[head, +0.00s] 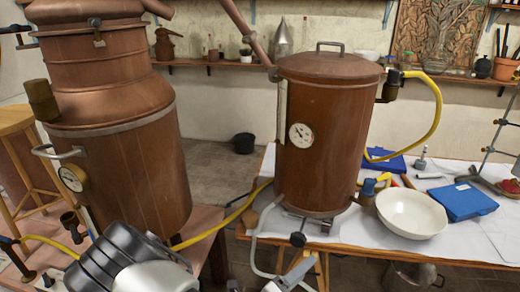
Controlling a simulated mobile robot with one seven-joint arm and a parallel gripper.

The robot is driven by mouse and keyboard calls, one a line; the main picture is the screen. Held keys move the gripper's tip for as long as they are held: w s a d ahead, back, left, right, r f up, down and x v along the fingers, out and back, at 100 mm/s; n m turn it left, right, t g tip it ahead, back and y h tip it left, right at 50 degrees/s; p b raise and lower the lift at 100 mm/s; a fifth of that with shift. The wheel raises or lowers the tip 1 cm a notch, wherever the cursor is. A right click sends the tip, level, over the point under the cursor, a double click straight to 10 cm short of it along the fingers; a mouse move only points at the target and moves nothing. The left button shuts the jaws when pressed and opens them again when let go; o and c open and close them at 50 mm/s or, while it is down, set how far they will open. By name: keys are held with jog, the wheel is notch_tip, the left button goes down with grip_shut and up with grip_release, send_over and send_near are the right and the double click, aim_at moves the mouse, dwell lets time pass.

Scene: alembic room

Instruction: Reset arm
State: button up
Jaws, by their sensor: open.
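Part of my arm, dark and silvery (125,262), shows at the lower left, in front of the large copper still. No object of the task stands out.
A large copper still (135,165) stands left on a wooden stand. A copper boiler (328,140) with a dial stands at the centre on a table (470,235). Near it are a white bowl (410,213), a blue case (465,201) and a yellow hose (436,110). A dark bucket (244,143) stands on the floor behind.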

jog(key=s+d+r+m+g+y+p, duration=0.2)
jog(key=s+d+r+m+g, duration=0.15)
jog(key=r+m+g, duration=0.6)
jog(key=s+d+r+m+g+y+p, duration=0.15)
jog(key=s+r+m, duration=0.45)
jog(key=m, duration=0.8)
jog(key=s+a+r+m+t+y+p, duration=0.1)
jog(key=s+r+m+t+y, duration=0.1)
jog(key=r+m, duration=0.7)
jog(key=s+a+r+m+t+y+p, duration=0.1)
jog(key=s+r+m+t+y+p, duration=0.1)
jog(key=r+m+y, duration=0.5)
notch_tip(320, 180, up, 6)
jog(key=shift+s+a+f+m+t, duration=0.2)
jog(key=shift+s+m+t, duration=0.3)
jog(key=shift+s+m, duration=0.5)
